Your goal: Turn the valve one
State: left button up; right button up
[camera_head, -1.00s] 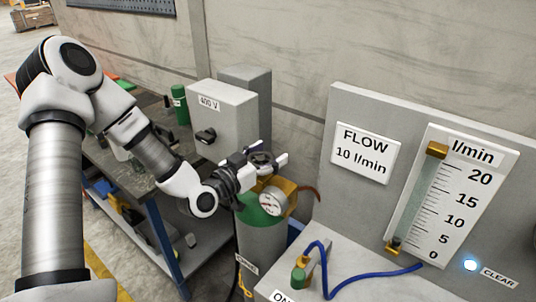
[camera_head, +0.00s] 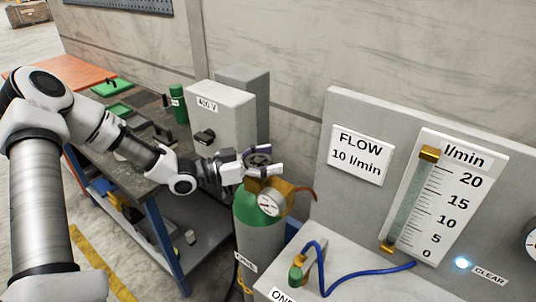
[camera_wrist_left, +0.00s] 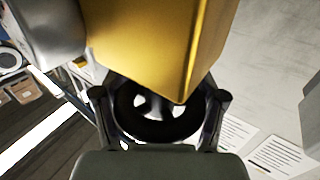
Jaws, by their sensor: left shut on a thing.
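The valve is a dark round handwheel (camera_head: 258,158) on top of a green-shouldered gas cylinder (camera_head: 258,215). My left gripper (camera_head: 272,160) reaches in from the left with its fingers on either side of the wheel, shut on it. In the left wrist view the dark wheel (camera_wrist_left: 158,118) lies between the fingers, with a brass body (camera_wrist_left: 165,40) in front. A brass regulator with a round gauge (camera_head: 269,203) sits just below the gripper. The cylinder's label is hard to read. My right gripper is not in view.
A grey panel right of the cylinder carries a "FLOW 10 l/min" sign (camera_head: 362,153) and a flow scale (camera_head: 445,200) with a brass block near its top. A blue hose (camera_head: 370,275) lies below. A grey 400 V box (camera_head: 226,122) stands close behind the gripper.

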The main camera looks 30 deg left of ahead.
aim_at(248, 155)
pick_arm(q)
jog(key=m+g+h, duration=0.1)
jog(key=m+g+h+p, duration=0.1)
jog(key=m+g+h, duration=0.1)
jog(key=shift+s+d+r, duration=0.1)
jog(key=shift+s+d, duration=0.05)
jog(key=m+g, duration=0.1)
jog(key=m+g+h, duration=0.1)
jog(key=g+h, duration=0.1)
jog(key=g, duration=0.1)
jog(key=shift+s+d+m, duration=0.15)
jog(key=shift+s+m, duration=0.1)
jog(key=shift+m, duration=0.15)
jog(key=m+g, duration=0.1)
jog(key=g, duration=0.1)
jog(key=m+g+h, duration=0.1)
jog(key=shift+s+d+g+b, duration=0.1)
jog(key=shift+s+g+b, duration=0.2)
jog(key=shift+g+b, duration=0.1)
jog(key=shift+s+m+g+h+b, duration=0.15)
jog(key=shift+m+g+b, duration=0.2)
jog(key=shift+m+g, duration=0.6)
jog(key=shift+s+m+g+h+b, duration=0.15)
jog(key=shift+m+g+b, duration=0.35)
jog(key=shift+g, duration=0.75)
jog(key=shift+m, duration=0.25)
jog(key=o, duration=1)
jog(key=a, duration=0.7)
jog(key=shift+w+a, duration=0.25)
jog(key=shift+w, duration=0.05)
